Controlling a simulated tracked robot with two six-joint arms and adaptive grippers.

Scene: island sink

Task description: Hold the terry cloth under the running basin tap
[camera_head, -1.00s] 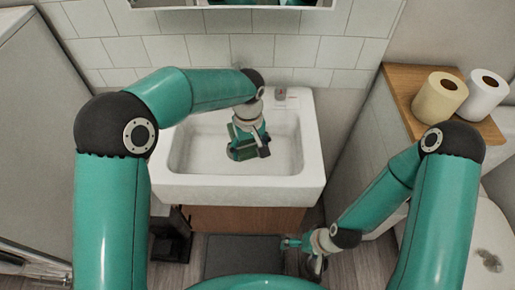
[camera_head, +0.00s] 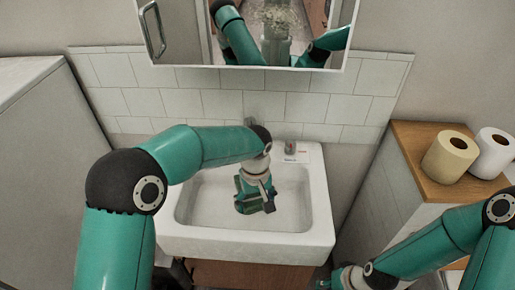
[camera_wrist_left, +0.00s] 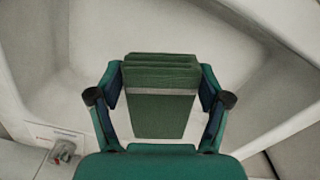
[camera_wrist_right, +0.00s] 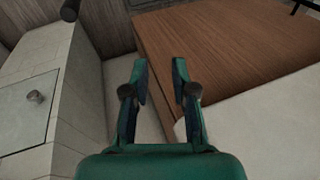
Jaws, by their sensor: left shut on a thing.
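The terry cloth is a folded dark green pad with a pale band (camera_wrist_left: 160,92), clamped between both fingers of my left gripper (camera_wrist_left: 160,88). In the head view my left gripper (camera_head: 255,202) hangs over the white basin (camera_head: 200,237), holding the cloth (camera_head: 241,194) inside the rim outline. My right gripper (camera_wrist_right: 160,72) is empty with its fingers apart, low beside the basin's wooden cabinet. I cannot make out the tap spout or any running water; my left wrist covers part of the basin's back.
A small grey fitting with a red mark (camera_head: 290,147) stands on the basin's back ledge. A mirror cabinet (camera_head: 255,72) hangs above. Two paper rolls (camera_head: 450,157) stand on a wooden shelf (camera_head: 412,148) at right. A tall white cabinet (camera_head: 45,160) is at left.

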